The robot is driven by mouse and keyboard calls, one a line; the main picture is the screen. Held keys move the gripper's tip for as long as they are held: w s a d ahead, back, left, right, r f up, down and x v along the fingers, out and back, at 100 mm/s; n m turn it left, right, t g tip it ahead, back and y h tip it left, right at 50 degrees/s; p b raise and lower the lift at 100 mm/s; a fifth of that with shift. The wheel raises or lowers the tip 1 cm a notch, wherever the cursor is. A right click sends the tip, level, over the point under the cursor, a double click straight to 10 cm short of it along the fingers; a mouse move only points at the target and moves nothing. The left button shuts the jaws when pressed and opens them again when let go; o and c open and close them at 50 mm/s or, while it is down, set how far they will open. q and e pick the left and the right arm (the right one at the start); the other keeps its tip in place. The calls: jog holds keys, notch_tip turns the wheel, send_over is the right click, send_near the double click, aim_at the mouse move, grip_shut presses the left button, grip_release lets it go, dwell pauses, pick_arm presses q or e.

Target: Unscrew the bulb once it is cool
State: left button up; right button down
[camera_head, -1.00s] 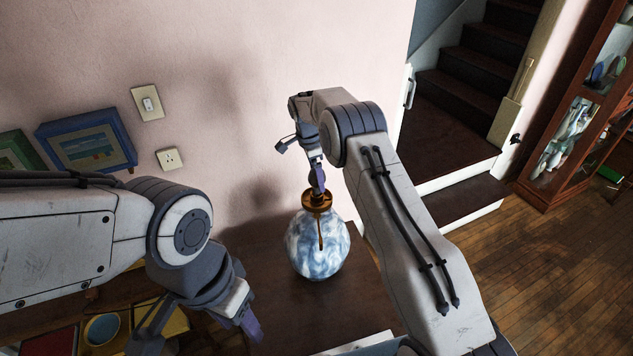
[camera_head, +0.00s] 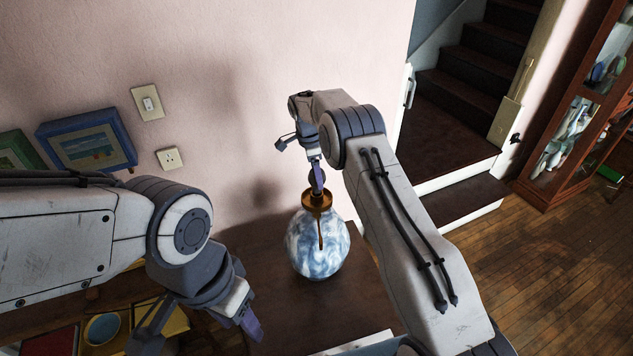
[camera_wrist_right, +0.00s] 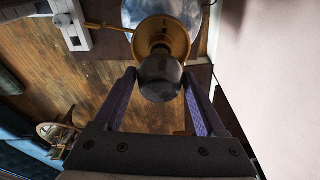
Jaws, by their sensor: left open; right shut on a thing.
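The lamp (camera_head: 318,246) has a round blue-and-white marbled base and stands upright on the dark wooden table. Its brass fitting (camera_head: 316,200) is at the top. The bulb (camera_wrist_right: 160,79) is dark and unlit in the right wrist view, seated in the brass fitting. My right gripper (camera_wrist_right: 159,73) is shut on the bulb from above, one finger on each side. In the head view my right gripper (camera_head: 317,184) hides the bulb. My left gripper (camera_head: 200,333) is open and empty, left of the lamp and nearer me.
The dark table top (camera_head: 290,310) is bare around the lamp's front. A light switch (camera_head: 148,103) and an outlet (camera_head: 169,158) are on the pink wall behind. A blue-framed picture (camera_head: 88,143) is at left. A blue bowl (camera_head: 102,328) sits at lower left. Stairs and a glass cabinet stand right.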

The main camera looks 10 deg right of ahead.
jog(key=n, duration=0.3)
jog(key=n+t, duration=0.1)
jog(key=n, duration=0.3)
jog(key=shift+r+n+b, duration=0.1)
jog(key=shift+n+b, duration=0.2)
jog(key=shift+n, duration=0.1)
jog(key=n, duration=0.4)
jog(key=shift+t+y, duration=0.3)
jog(key=shift+y, duration=0.1)
jog(key=n, duration=0.3)
jog(key=shift+n+y+p, duration=0.3)
jog(key=shift+n+p, duration=0.05)
jog(key=shift+n, duration=0.05)
jog(key=n, duration=0.5)
jog(key=shift+y, duration=0.4)
jog(key=n, duration=0.5)
jog(key=shift+y, duration=0.3)
jog(key=c, duration=0.7)
grip_release()
jog(key=shift+n, duration=0.3)
jog(key=shift+c, duration=0.2)
grip_shut()
